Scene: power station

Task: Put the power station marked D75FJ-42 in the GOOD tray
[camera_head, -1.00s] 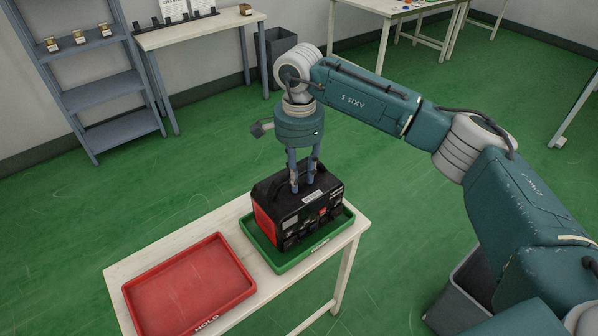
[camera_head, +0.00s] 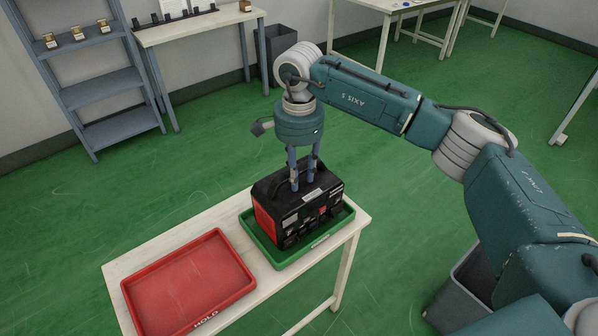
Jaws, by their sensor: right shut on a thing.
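A black power station (camera_head: 304,217) with a red end panel and a top handle sits upright in the green tray (camera_head: 347,222) on the white table. The print on its label is too small to read. The green tray's front lettering is also too small to read. My right gripper (camera_head: 302,186) comes down from above and is shut on the power station at its handle. My left gripper does not show.
An empty red tray (camera_head: 188,285) marked HOLD lies to the left on the same table (camera_head: 228,211). A blue-grey shelf (camera_head: 101,88) with small boxes stands at the back left, beside another table (camera_head: 203,24). Dark bins stand on the green floor. The floor around the table is mostly clear.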

